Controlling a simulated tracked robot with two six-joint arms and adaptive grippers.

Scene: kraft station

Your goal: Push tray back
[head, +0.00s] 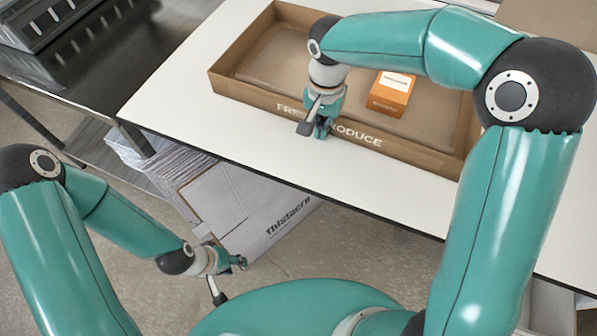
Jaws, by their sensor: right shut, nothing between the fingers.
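The tray (228,93) is a brown cardboard tray with low walls and white printed lettering on its front wall. It lies on the white table, and an orange box (388,100) sits inside it. My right gripper (322,131) is shut and empty, pointing down at the tray's front wall and covering part of the lettering. I cannot tell whether it touches the wall. My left gripper (240,263) hangs low in front of the table, away from the tray; its fingers are too small to read.
The white table (175,85) has bare room left of the tray and along its front edge. A dark metal bench (115,50) with a grey rack stands at the left. Flat cardboard stacks and a white printed carton (235,210) are below the table.

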